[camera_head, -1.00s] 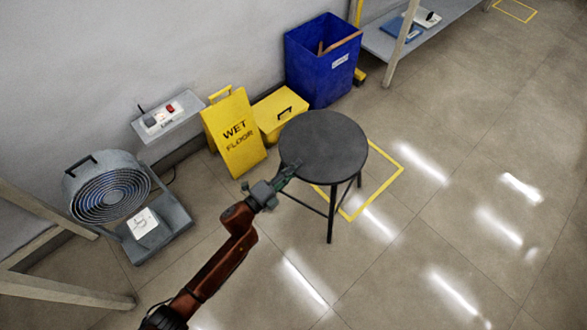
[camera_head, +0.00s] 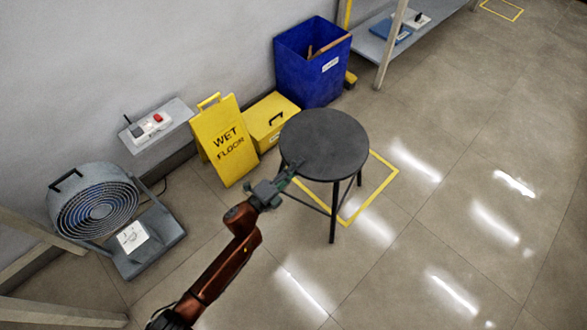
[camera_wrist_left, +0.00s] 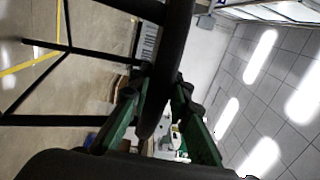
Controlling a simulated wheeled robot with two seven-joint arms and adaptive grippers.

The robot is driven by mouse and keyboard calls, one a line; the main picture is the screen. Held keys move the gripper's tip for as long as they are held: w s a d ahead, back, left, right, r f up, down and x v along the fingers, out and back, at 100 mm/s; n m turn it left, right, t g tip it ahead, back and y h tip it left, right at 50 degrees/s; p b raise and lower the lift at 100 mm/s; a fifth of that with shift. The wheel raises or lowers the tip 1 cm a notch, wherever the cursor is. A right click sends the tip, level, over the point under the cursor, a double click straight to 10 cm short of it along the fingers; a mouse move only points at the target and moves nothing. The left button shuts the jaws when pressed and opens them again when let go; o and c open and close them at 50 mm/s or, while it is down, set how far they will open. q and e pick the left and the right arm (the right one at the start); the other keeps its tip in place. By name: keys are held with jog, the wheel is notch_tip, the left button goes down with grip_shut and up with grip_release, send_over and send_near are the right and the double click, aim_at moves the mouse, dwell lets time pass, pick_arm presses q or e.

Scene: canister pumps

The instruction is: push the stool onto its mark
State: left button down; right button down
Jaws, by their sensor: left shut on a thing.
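The stool (camera_head: 325,143) has a round black seat and thin dark legs, and stands upright. Its mark (camera_head: 371,198) is a yellow square outline on the floor. In the head view the stool covers the left and far part of the outline. The stool stands partly over it, off toward the left. My left gripper (camera_head: 293,170) is at the seat's near left edge. In the left wrist view the gripper (camera_wrist_left: 157,115) is shut on the seat rim (camera_wrist_left: 172,60), which runs between its fingers. My right gripper is not in view.
Behind the stool are a yellow wet-floor sign (camera_head: 223,140), a yellow box (camera_head: 270,120) and a blue bin (camera_head: 312,65) along the wall. A grey fan (camera_head: 97,210) stands at the left. The floor right of the mark is clear.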

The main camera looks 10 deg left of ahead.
aim_at(318, 148)
pick_arm(q)
jog(key=shift+w+d, duration=0.2)
dwell(0.3)
jog(key=shift+w+d, duration=0.1)
jog(key=shift+w, duration=0.1)
jog(key=shift+x, duration=2.25)
jog(key=shift+d, duration=0.1)
jog(key=shift+x, duration=2.45)
jog(key=shift+w+f, duration=0.1)
